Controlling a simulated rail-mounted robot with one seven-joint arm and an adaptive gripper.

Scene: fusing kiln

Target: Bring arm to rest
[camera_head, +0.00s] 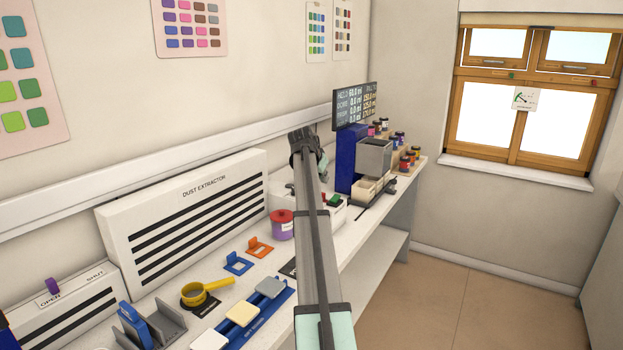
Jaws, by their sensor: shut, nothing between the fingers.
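My arm reaches from the bottom middle of the head view up and away over the front of the white bench (228,313). My gripper (300,134) is the small dark end at the arm's far tip, in front of the wall rail and left of the blue machine. It is shut and appears empty, touching nothing that I can see. The fingers are small in the picture. My arm hides part of the bench and of the things behind it.
A blue machine (348,160) with a screen (355,106) and several small jars (410,160) stand beyond. The floor (450,300) at right is clear.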

